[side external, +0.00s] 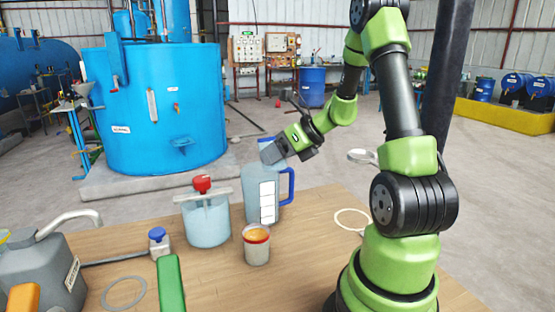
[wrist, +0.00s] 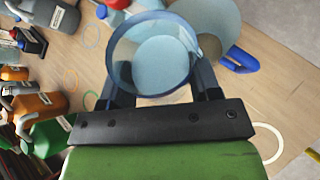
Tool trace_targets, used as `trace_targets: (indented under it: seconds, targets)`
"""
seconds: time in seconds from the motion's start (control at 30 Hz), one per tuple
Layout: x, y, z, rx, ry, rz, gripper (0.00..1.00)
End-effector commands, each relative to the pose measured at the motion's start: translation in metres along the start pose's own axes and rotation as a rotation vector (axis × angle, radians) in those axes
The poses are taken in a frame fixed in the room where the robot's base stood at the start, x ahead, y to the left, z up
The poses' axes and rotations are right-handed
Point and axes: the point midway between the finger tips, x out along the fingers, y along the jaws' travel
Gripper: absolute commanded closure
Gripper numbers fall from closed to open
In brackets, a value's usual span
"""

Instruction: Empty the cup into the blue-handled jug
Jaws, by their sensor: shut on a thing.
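The clear cup (wrist: 152,62) is between the two fingers of my gripper (wrist: 160,84), which is shut on it. In the wrist view I look into its round mouth and see a pale blue-grey inside; I cannot tell how much it holds. In the side view my gripper (side external: 285,150) holds the cup (side external: 271,151) just above the mouth of the blue-handled jug (side external: 251,193). The jug is translucent, with a white label panel, and stands upright on the table. In the wrist view the jug (wrist: 222,22) is beyond the cup, its blue handle at right.
A clear vessel with a red-knobbed top (side external: 208,225) stands left of the jug. A small orange-banded pot (side external: 256,250) stands in front. A grey can (side external: 48,272), a blue-capped bottle (side external: 160,244) and a green container (side external: 170,287) are at left. The table's right is mostly clear.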

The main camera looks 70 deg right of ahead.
Motion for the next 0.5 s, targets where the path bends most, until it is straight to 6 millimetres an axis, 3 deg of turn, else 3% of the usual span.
trace_targets:
  seconds: [0.37, 0.5]
  targets:
    - [-0.008, 0.001, 0.016, 0.057, 0.089, 0.024, 0.72]
    - [-0.004, 0.000, 0.009, 0.114, 0.169, 0.052, 0.72]
